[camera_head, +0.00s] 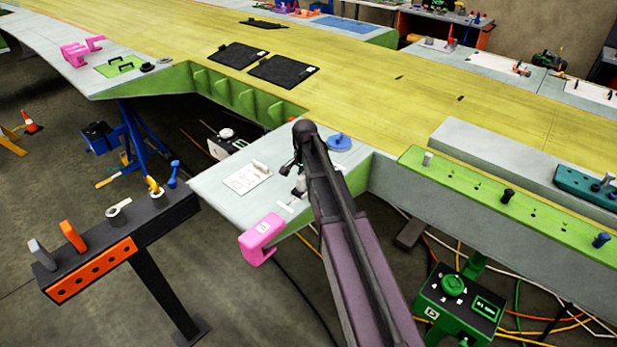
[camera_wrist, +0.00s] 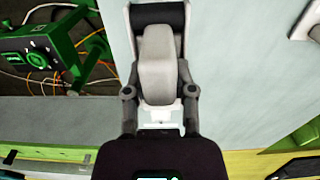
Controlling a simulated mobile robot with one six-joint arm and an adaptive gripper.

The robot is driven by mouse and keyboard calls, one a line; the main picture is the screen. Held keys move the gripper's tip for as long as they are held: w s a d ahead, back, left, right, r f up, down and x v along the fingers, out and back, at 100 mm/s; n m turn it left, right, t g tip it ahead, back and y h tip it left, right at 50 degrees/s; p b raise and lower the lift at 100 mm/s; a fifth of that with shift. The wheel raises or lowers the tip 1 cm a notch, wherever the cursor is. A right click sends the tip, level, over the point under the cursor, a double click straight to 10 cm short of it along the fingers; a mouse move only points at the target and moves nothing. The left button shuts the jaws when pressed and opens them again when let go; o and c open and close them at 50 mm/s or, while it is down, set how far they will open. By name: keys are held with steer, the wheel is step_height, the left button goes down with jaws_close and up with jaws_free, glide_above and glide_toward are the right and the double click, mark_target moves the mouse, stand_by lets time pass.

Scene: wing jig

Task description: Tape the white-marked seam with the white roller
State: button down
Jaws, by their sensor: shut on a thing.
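My gripper (camera_wrist: 160,92) is shut on the white roller (camera_wrist: 157,62), whose pale body lies between the fingers. Its dark drum (camera_wrist: 158,15) shows at the top of the wrist view, over a pale grey panel (camera_wrist: 235,70). In the head view my gripper (camera_head: 300,186) is low over the grey wing panel (camera_head: 218,188), partly hidden by my arm. A short white strip (camera_head: 289,207) lies on that panel just below the gripper; I cannot tell if it is the seam mark. Contact between drum and panel cannot be told.
A pink clamp (camera_head: 262,232) sits on the panel's front edge. A white plate (camera_head: 246,178) and a blue disc (camera_head: 339,142) are beside the gripper. A dark tool stand (camera_head: 150,222) is at left, a green control box (camera_head: 458,300) at lower right.

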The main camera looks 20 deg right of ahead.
mark_target(296, 195)
steer(key=shift+s+a+r, duration=0.1)
steer(key=shift+s+a, duration=0.2)
steer(key=shift+a, duration=0.15)
steer(key=shift+s+a, duration=0.5)
steer(key=shift+a, duration=0.25)
steer(key=shift+s+a, duration=0.5)
steer(key=shift+a, duration=0.2)
steer(key=shift+a, duration=0.1)
steer(key=shift+s+a, duration=0.45)
steer(key=shift+a, duration=0.25)
steer(key=shift+s+a, duration=0.4)
steer(key=shift+a, duration=0.25)
steer(key=shift+r, duration=0.1)
step_height(296, 195, up, 6)
steer(key=p, duration=0.6)
